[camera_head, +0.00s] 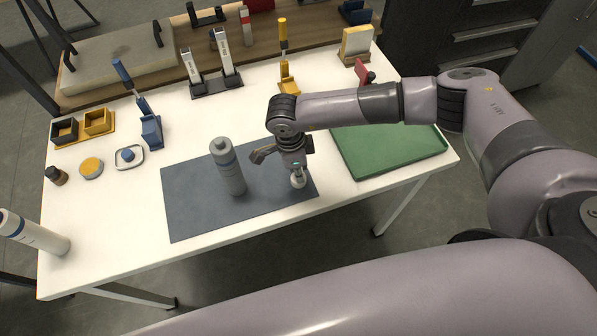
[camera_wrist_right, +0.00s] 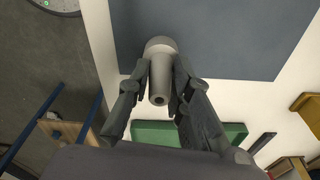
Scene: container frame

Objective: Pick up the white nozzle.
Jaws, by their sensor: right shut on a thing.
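The white nozzle (camera_wrist_right: 159,88) is a pale, tapered piece with a wide round base and a hole in its narrow tip. It sits between the two fingers of my right gripper (camera_wrist_right: 161,82), which is shut on it. In the head view the nozzle (camera_head: 298,181) shows as a small white piece below my right gripper (camera_head: 296,168), over the right part of the dark mat (camera_head: 190,212). I cannot tell whether it touches the mat. My left gripper is not in view.
A grey cartridge (camera_head: 228,168) stands upright on the mat, left of my right gripper. A green tray (camera_head: 385,152) lies to the right. Holders with tools (camera_head: 212,82) stand at the back. A white cartridge (camera_head: 32,234) is at the left edge. The mat's front left is clear.

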